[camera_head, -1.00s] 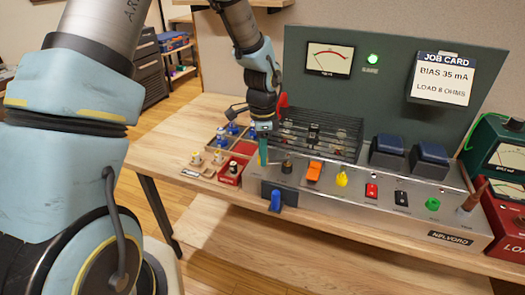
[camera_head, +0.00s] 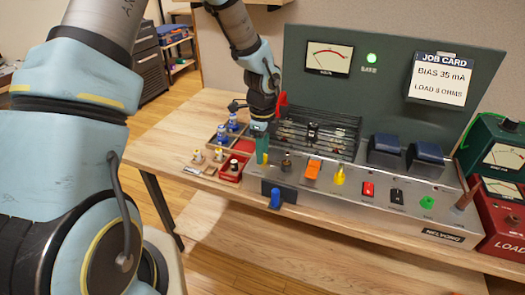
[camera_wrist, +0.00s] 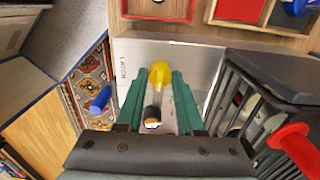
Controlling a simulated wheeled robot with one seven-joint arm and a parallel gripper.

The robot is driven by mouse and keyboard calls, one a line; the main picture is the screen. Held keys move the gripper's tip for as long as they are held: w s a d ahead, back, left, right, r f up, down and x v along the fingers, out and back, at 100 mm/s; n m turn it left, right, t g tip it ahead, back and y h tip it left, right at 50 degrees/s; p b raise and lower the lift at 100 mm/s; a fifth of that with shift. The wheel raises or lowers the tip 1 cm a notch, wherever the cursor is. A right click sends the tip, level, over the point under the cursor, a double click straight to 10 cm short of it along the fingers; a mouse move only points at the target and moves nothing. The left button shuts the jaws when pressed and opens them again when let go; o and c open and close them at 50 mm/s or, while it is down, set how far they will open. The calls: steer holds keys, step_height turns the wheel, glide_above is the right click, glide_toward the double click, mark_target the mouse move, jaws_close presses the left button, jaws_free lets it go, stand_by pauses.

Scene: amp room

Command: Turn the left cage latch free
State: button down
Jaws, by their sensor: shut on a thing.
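The left cage latch (camera_wrist: 160,74) is a small yellow piece on the pale metal panel by the printed word LATCH in the wrist view. My gripper (camera_wrist: 158,78) has its green fingers on both sides of it, shut on it. The dark wire cage (camera_head: 318,133) stands just right of my gripper and shows at the right of the wrist view (camera_wrist: 240,95).
A blue knob (camera_head: 275,198) is on the front. A red handle (camera_wrist: 296,148) rises by the cage. A parts tray (camera_head: 232,168) lies to the left.

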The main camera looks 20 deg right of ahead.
steer(key=c, duration=0.5)
jaws_free()
step_height(320, 180, up, 11)
steer(key=shift+f+b, duration=0.1)
steer(key=shift+b, duration=0.7)
